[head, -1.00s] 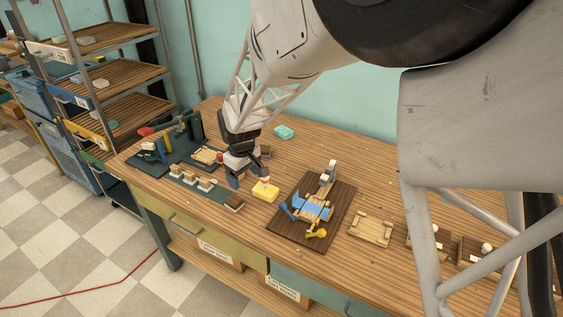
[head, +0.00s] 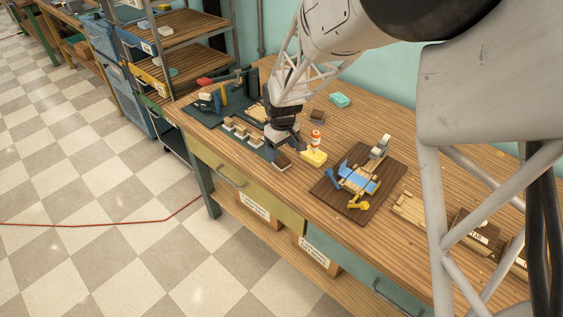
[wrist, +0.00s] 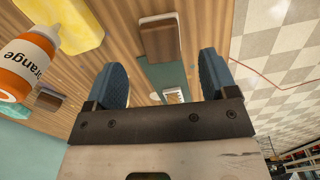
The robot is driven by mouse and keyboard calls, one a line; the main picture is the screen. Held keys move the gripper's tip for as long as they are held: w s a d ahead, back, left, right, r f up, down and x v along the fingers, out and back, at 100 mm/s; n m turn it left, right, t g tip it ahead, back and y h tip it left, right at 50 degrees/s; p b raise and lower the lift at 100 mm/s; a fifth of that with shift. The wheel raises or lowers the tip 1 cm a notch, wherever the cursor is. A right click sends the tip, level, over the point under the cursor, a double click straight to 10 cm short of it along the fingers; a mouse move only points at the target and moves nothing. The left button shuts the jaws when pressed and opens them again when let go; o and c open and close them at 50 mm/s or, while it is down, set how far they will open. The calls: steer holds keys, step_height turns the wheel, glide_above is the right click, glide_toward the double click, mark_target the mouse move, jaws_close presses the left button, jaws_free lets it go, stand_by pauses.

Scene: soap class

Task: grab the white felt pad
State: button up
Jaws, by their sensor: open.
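No thing is clearly a white felt pad by itself. A brown block with a pale edge (wrist: 160,40) lies just beyond and between the fingertips in the wrist view; its underside is hidden. In the head view this block (head: 282,160) is at the near end of a dark green strip. Several small blocks with pale tops (head: 241,131) stand in a row on that strip; one pale piece (wrist: 173,95) shows between the fingers. My gripper (wrist: 162,75) is open and empty, its blue fingers apart. In the head view my gripper (head: 287,143) is just above the brown block.
A yellow block (head: 313,158) and an orange-labelled bottle (head: 316,138) are close to the right of my gripper. A dark board (head: 335,187) with a blue and wooden device is further right. A teal block (head: 340,100) lies behind. The bench's front edge is near.

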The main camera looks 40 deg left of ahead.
mark_target(282, 158)
steer(key=shift+f, duration=0.25)
steer(key=shift+f, duration=2.55)
steer(key=c, duration=1)
steer(key=shift+r, duration=0.2)
steer(key=shift+r, duration=0.5)
steer(key=shift+s+d+r, duration=0.15)
steer(key=shift+r, duration=0.45)
steer(key=shift+s+d+r, duration=0.1)
steer(key=shift+s+r, duration=0.05)
steer(key=shift+r, duration=0.4)
steer(key=s+d, duration=0.3)
steer(key=d, duration=0.1)
steer(key=s+d+r, duration=0.1)
steer(key=s+d, duration=0.2)
steer(key=d, duration=0.1)
steer(key=s+d, duration=0.3)
steer(key=d, duration=0.1)
steer(key=shift+d+r, duration=0.15)
